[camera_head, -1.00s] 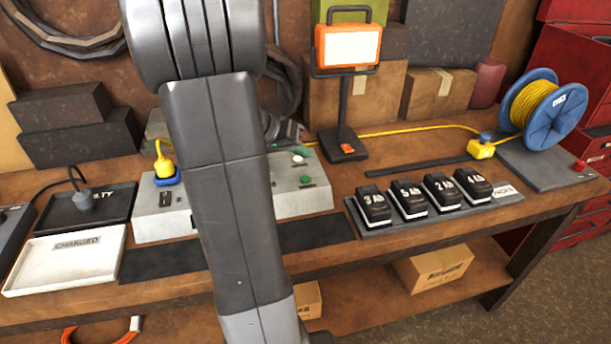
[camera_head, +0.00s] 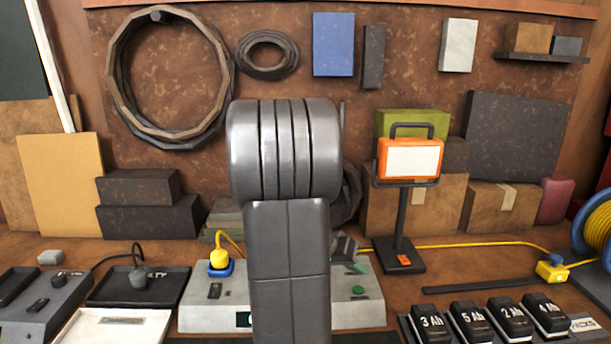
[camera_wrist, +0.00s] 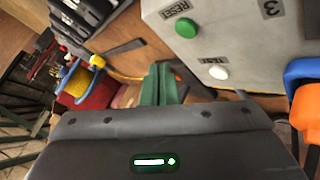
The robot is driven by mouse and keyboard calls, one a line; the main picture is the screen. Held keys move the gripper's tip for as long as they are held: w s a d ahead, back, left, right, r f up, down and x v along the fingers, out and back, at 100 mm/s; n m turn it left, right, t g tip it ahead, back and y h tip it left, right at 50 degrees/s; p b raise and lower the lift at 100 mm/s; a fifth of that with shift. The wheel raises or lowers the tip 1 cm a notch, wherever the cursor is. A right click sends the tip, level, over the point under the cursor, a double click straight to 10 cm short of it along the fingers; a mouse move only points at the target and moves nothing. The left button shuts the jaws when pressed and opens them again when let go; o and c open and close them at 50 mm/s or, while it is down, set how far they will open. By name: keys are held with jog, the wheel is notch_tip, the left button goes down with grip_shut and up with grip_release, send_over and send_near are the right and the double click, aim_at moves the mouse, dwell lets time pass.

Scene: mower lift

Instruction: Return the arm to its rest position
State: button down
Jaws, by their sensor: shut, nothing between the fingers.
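My arm stands upright in the middle of the head view and hides part of the grey control box (camera_head: 200,312) behind it. My gripper (camera_wrist: 166,84) shows in the wrist view as two green fingers side by side, shut and empty. In the head view the gripper is mostly hidden behind my arm. The wrist view shows the control box (camera_wrist: 225,40) close by, with a green RESET button (camera_wrist: 187,24) and a white TEST button (camera_wrist: 218,72). The fingers appear apart from the box.
A lamp (camera_head: 408,160) stands right of my arm. Several batteries (camera_head: 490,322) sit in a rack at lower right. A yellow cable (camera_head: 460,245) runs toward a blue reel (camera_head: 597,225). A black tray (camera_head: 170,290) and a white tray (camera_head: 115,328) lie at left.

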jog(key=shift+r+p, duration=0.65)
jog(key=shift+p, duration=1.05)
jog(key=shift+r+p, duration=0.2)
jog(key=shift+p, duration=0.1)
notch_tip(320, 180, up, 4)
jog(key=shift+p, duration=0.4)
jog(key=shift+f, duration=0.15)
notch_tip(320, 180, down, 5)
jog(key=shift+f+b, duration=0.15)
jog(key=shift+b, duration=0.9)
jog(key=shift+w+b, duration=0.1)
jog(key=shift+b, duration=0.4)
jog(key=shift+f+b, duration=0.15)
jog(key=shift+b, duration=0.7)
jog(key=shift+f+b, duration=0.2)
jog(key=shift+b, duration=0.65)
